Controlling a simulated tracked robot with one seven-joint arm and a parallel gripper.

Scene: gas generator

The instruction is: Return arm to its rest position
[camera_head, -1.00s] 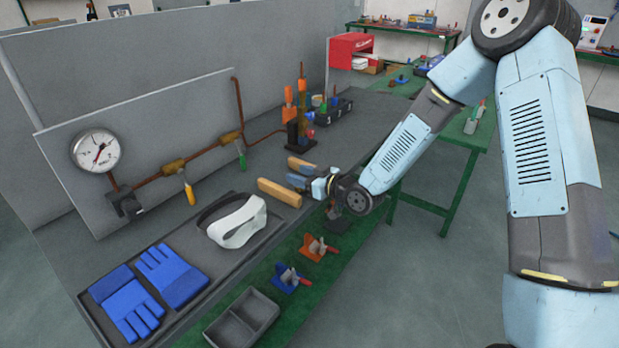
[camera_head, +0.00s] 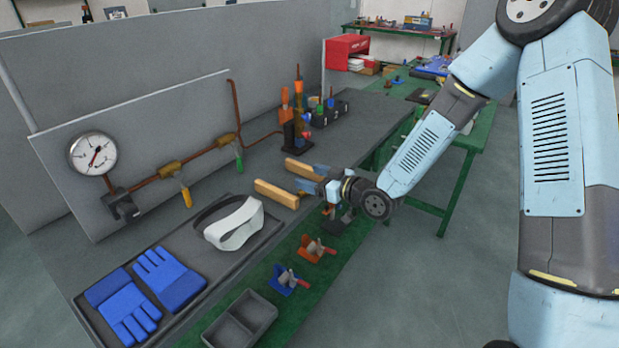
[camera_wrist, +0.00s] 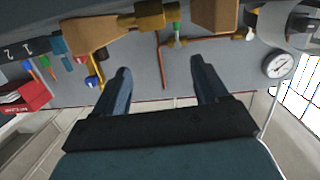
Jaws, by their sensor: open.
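My gripper (camera_head: 308,179) is open and empty, low over the front part of the grey bench at the end of my bent arm. Its two dark blue fingers stand wide apart in the wrist view (camera_wrist: 160,68), with nothing between them.
A panel with a gauge (camera_head: 92,152) and brown pipes stands behind. Blue gloves (camera_head: 168,278), white goggles (camera_head: 233,224) and a divided grey box (camera_head: 240,319) are at the left. Open floor (camera_head: 445,290) is at the right.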

